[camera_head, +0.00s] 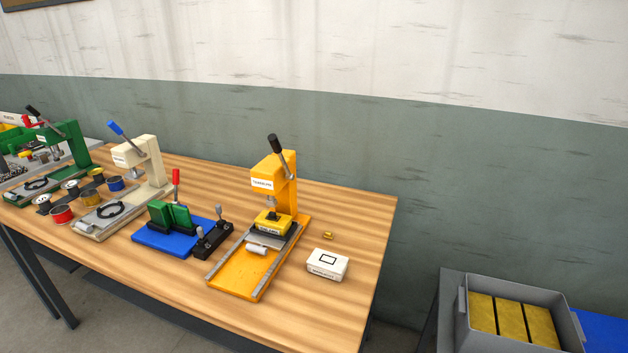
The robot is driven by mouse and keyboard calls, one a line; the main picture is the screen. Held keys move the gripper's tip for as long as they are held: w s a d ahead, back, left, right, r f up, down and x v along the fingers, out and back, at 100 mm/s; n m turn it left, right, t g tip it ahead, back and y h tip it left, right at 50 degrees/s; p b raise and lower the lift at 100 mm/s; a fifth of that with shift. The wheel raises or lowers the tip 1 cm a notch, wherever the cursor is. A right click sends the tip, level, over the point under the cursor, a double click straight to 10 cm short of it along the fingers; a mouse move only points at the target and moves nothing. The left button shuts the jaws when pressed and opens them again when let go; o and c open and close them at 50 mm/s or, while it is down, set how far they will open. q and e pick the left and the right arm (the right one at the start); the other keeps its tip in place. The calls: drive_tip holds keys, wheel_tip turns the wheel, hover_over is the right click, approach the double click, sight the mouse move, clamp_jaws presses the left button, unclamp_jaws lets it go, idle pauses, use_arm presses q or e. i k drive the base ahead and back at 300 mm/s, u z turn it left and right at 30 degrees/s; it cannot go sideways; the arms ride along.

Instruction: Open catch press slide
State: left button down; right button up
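The yellow-orange press (274,185) stands upright near the right end of the wooden table, with a black-knobbed lever (279,150) at its top. Its slide (266,238) is a dark carriage on the orange base plate (240,274) between two grey rails. A yellow labelled block (270,222) sits on the carriage under the press head, and a light cylindrical handle (257,249) is at its front. The front part of the rails is bare. I cannot tell which press the task calls the catch press. Neither of my grippers shows in the head view.
A white labelled box (327,264) and a small brass piece (328,236) lie right of the press. A blue fixture (175,238), a cream press (143,165), spools and a green press (66,150) stand left. A grey crate (510,340) holds yellow blocks beyond the table's right edge.

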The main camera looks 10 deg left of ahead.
sight(259, 242)
drive_tip(key=u, duration=2.45)
drive_tip(key=i, duration=1.8)
